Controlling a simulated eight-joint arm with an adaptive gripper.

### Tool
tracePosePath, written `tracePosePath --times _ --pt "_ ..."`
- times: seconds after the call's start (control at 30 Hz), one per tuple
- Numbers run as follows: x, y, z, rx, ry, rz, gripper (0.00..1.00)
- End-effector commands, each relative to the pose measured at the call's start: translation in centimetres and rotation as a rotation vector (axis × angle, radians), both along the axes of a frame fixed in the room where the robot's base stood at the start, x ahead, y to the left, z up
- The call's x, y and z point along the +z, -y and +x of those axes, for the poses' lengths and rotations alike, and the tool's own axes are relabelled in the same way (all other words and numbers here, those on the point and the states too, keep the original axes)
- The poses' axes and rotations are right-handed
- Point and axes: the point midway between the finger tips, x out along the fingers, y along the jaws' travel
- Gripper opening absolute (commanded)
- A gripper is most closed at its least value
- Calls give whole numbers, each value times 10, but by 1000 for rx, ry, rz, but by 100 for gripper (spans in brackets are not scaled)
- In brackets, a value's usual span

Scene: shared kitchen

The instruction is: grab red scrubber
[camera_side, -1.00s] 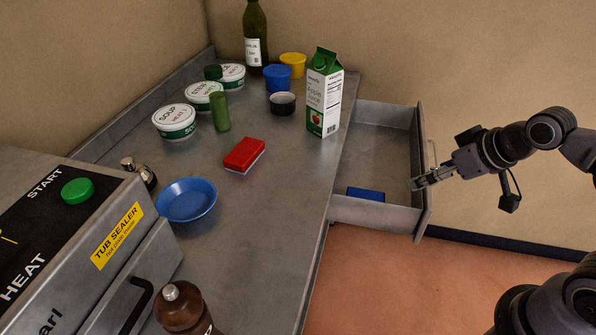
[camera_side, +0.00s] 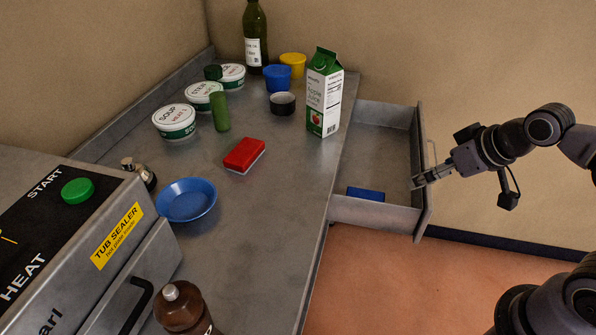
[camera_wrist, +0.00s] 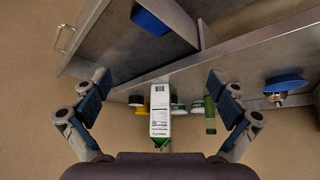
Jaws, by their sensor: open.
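The red scrubber (camera_side: 244,155), a red block with a pale lower layer, lies flat on the grey counter (camera_side: 262,215), between the green cylinder and the blue bowl. I cannot make it out in the wrist view. My gripper (camera_side: 416,184) is at the right, at the front panel of the open drawer, well apart from the scrubber. In the wrist view my gripper (camera_wrist: 160,103) has its two fingers spread wide with nothing held between them.
The open drawer (camera_side: 378,213) holds a blue block (camera_side: 366,194). A juice carton (camera_side: 324,92) stands at the counter's edge, between drawer and scrubber. Soup tubs (camera_side: 175,122), a green cylinder (camera_side: 220,112) and a blue bowl (camera_side: 187,200) stand near the scrubber. A tub sealer (camera_side: 100,240) fills the left.

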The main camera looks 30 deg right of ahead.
Motion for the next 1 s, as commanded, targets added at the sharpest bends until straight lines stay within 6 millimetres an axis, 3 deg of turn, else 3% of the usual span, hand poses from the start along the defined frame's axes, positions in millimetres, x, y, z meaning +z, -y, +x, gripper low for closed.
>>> tracePosePath --times 0.17,0.5,0.77,1.0 --pt "28 -11 29 -24 -34 20 97" --pt "80 -55 119 -131 -126 62 97" --pt "93 -104 187 -227 -180 74 97" --pt "85 -160 241 -324 -213 73 97"
